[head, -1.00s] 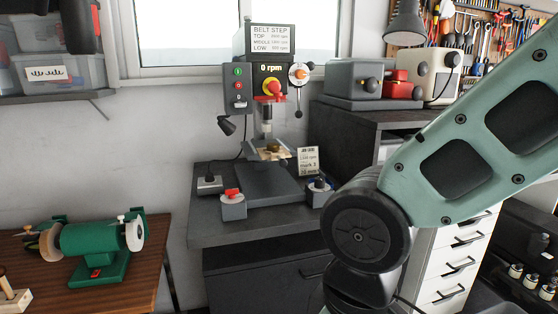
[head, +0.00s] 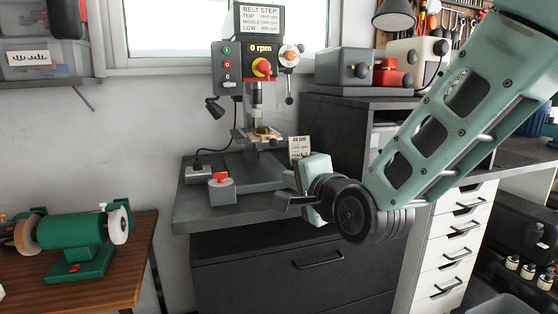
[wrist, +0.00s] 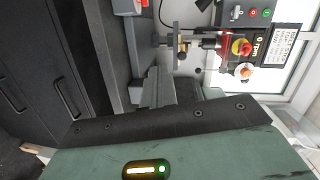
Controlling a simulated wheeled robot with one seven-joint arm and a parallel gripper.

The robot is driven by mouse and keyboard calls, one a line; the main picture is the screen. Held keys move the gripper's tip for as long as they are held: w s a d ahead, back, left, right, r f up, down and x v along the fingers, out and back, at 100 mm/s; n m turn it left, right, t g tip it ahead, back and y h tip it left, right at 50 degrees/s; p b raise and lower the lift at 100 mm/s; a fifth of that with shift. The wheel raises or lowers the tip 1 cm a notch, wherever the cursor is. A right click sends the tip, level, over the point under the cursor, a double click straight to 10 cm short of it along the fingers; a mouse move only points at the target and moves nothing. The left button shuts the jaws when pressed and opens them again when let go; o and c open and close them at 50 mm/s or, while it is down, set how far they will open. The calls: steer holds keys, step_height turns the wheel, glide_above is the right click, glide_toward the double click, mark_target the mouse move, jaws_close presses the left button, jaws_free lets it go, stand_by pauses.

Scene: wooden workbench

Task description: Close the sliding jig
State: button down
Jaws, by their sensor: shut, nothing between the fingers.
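The jig (head: 262,136) sits on the drill press table under the chuck, with a tan wooden piece in it. It is small in the head view, and I cannot tell how far its sliding part stands open. It also shows sideways in the wrist view (wrist: 181,46). My gripper (head: 280,201) is shut and empty, in front of and below the jig, over the right front of the dark bench. Its grey fingers point left in the head view and show in the wrist view (wrist: 157,76), apart from the jig.
The drill press (head: 258,66) reads 0 rpm. A green grinder (head: 72,234) is on the wooden table at left.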

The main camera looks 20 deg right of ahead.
steer(key=w+d+r+m+t+h, duration=0.1)
steer(key=d+r+m+t, duration=0.1)
steer(key=d, duration=0.1)
steer(key=p, duration=0.3)
glide_toward(270, 137)
steer(key=shift+w+a+f+m, duration=0.2)
steer(key=shift+w+a+m, duration=0.25)
steer(key=shift+w, duration=0.2)
steer(key=w+b, duration=0.2)
steer(key=w, duration=0.7)
steer(key=shift+f+b, duration=0.1)
steer(key=shift+b, duration=0.2)
steer(key=shift+w+r, duration=0.25)
steer(key=shift+r, duration=0.05)
